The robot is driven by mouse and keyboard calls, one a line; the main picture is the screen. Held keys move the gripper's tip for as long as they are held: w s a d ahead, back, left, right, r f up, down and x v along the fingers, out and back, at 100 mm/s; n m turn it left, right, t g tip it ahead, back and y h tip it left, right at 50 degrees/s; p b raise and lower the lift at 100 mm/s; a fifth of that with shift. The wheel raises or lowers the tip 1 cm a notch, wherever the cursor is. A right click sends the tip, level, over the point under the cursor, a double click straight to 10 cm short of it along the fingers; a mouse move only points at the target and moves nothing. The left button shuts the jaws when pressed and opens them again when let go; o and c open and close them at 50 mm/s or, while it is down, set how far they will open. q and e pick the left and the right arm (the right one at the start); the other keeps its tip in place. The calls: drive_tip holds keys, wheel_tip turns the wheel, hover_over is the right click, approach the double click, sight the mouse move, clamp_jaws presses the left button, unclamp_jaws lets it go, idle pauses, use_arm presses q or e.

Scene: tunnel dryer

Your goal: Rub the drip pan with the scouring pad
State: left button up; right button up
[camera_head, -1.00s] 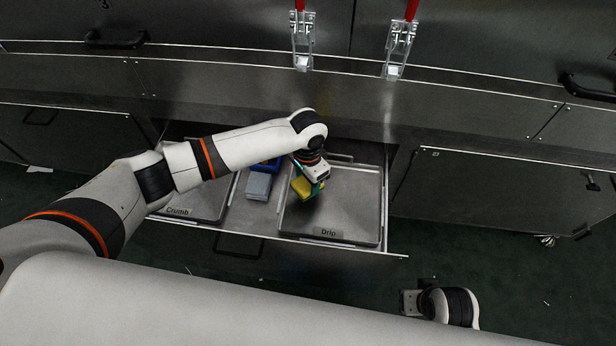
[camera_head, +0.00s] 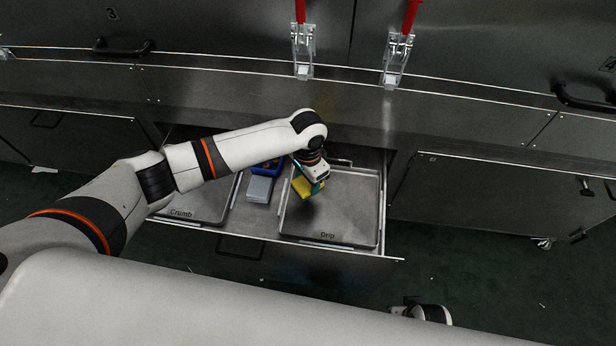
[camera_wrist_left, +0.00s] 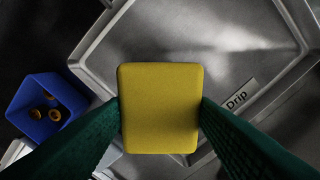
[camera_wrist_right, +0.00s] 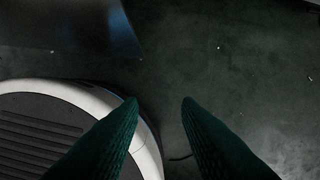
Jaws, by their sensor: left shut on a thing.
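The drip pan (camera_head: 350,205) is a shallow grey metal tray labelled Drip, in the right part of the open drawer. It also fills much of the left wrist view (camera_wrist_left: 200,40). The scouring pad (camera_wrist_left: 160,108) is a yellow block; a yellow part of it shows in the head view (camera_head: 302,187). My left gripper (camera_wrist_left: 160,112) is shut on the pad's two sides, over the left part of the pan. I cannot tell whether the pad touches the pan. My right gripper (camera_wrist_right: 160,100) is open and empty above the dark floor.
The crumb pan (camera_head: 205,205) lies at the drawer's left. Between the pans are a grey block (camera_head: 260,189) and a blue container (camera_head: 268,167), which holds small orange-brown pieces in the left wrist view. Red-handled clamps (camera_head: 302,50) stand above. The drawer front (camera_head: 330,260) borders open floor.

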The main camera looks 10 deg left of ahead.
use_arm(q)
drive_tip(key=shift+r+p, duration=0.5)
drive_tip(key=shift+p, duration=0.05)
drive_tip(key=shift+r+p, duration=0.3)
drive_tip(key=shift+p, duration=0.05)
use_arm(e)
drive_tip(key=s+f, duration=0.3)
drive_tip(key=f, duration=0.2)
drive_tip(key=shift+s+d+f, duration=0.3)
drive_tip(key=shift+s+d, duration=0.05)
drive_tip(key=shift+d, duration=0.05)
